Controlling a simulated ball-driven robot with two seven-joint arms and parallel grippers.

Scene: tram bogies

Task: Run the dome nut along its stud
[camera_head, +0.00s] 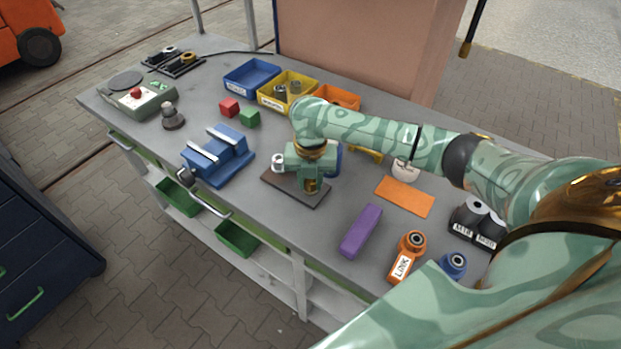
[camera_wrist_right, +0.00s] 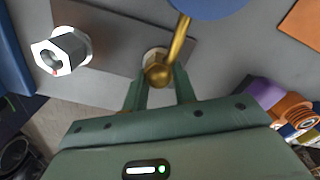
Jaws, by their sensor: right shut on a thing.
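The dark base plate (camera_head: 283,188) lies flat on the bench. A silver hex stud piece (camera_head: 278,160) stands at its left end, and it also shows in the right wrist view (camera_wrist_right: 62,52). My right gripper (camera_head: 310,186) is over the right part of the plate, fingers down. In the right wrist view its fingertips (camera_wrist_right: 158,85) are shut at a brass-coloured rounded piece (camera_wrist_right: 158,75), which I take as the dome nut. A brass rod runs from it to the upper right, and a pale hex part shows behind. The threads are hidden. My left gripper is out of view.
A blue fixture (camera_head: 218,158) stands left of the plate. Yellow (camera_head: 288,92) and blue bins (camera_head: 251,77) stand behind. A purple block (camera_head: 361,231), an orange sheet (camera_head: 405,196) and an orange LINK part (camera_head: 406,258) lie to the right. Bare bench lies in front of the plate.

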